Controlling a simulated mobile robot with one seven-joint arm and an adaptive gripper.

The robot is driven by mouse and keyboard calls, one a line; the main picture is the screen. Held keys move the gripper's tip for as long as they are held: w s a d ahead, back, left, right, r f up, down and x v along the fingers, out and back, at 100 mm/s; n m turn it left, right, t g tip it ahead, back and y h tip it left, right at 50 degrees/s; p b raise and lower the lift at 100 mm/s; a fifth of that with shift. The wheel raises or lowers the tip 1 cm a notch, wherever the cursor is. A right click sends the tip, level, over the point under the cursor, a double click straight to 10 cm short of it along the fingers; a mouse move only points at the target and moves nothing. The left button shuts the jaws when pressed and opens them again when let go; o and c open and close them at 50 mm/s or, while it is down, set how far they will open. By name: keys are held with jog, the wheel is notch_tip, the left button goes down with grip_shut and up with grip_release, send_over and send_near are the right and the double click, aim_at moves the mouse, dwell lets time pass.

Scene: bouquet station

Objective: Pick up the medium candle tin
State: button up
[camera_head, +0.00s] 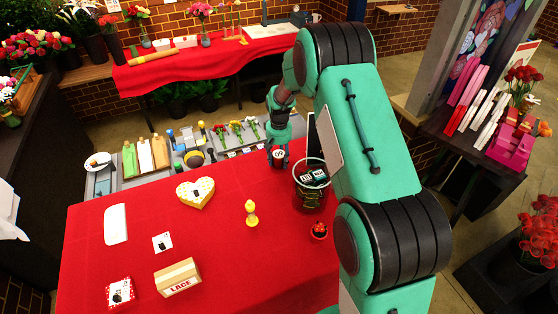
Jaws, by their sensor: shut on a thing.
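My gripper (278,147) points down at the far edge of the red-covered table, near the grey tray. It is shut on a small round tin with a pale top (279,154), which appears to be the medium candle tin. The tin is small in the picture and partly hidden by the fingers. I cannot tell whether it touches the surface beneath. A small dark red pot (319,231) stands apart on the red cloth.
A dark basket (310,198) with boxed items stands just right of my gripper. A heart-shaped box (195,193), a yellow figure (252,214) and a LACE box (177,278) are on the red table (215,248). Grey trays (222,152) with flowers and tools lie behind.

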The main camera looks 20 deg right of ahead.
aim_at(279, 154)
notch_tip(279, 154, up, 10)
jog(key=shift+f+p, duration=0.2)
jog(key=shift+p, duration=0.1)
